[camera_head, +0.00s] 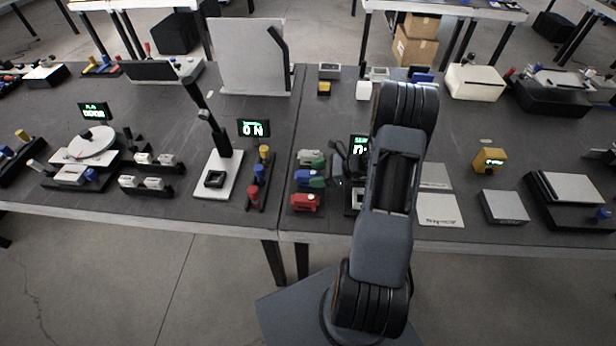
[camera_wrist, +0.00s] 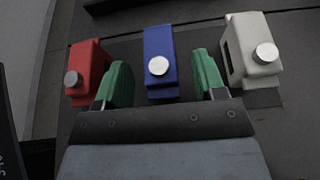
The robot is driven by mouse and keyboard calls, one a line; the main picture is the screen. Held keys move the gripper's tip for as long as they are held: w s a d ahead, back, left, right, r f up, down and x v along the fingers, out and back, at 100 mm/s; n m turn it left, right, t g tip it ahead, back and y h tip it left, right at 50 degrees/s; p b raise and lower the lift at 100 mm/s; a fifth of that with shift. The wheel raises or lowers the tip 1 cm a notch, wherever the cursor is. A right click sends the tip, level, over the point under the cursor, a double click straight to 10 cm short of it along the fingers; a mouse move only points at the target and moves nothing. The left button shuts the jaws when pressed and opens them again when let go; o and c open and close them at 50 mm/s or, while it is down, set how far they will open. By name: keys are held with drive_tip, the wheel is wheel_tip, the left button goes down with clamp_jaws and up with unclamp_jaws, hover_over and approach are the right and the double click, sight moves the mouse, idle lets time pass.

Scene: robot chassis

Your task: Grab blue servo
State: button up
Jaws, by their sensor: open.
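The blue servo (camera_wrist: 160,55), with a round silver shaft end facing the camera, stands in the middle of the wrist view. My gripper (camera_wrist: 163,79) is open, its two green fingers apart. One finger is to the left of the blue servo and the other to its right, with visible gaps on both sides. The fingers reach the servo's near part in the picture; their exact depth is hard to tell. In the head view the blue servo (camera_head: 310,179) sits in a row on the table, just left of my arm, with my gripper partly hidden there.
A red servo (camera_wrist: 88,72) stands left of my left finger and a white servo (camera_wrist: 251,50) right of my right finger, both close. In the head view, a dark rack with coloured knobs (camera_head: 259,180) and a white-based lever device (camera_head: 217,172) stand further left.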

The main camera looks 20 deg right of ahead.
drive_tip(key=shift+w+a+f, duration=0.25)
drive_tip(key=shift+w+a, duration=0.1)
drive_tip(key=shift+a, duration=0.2)
drive_tip(key=c, duration=1.1)
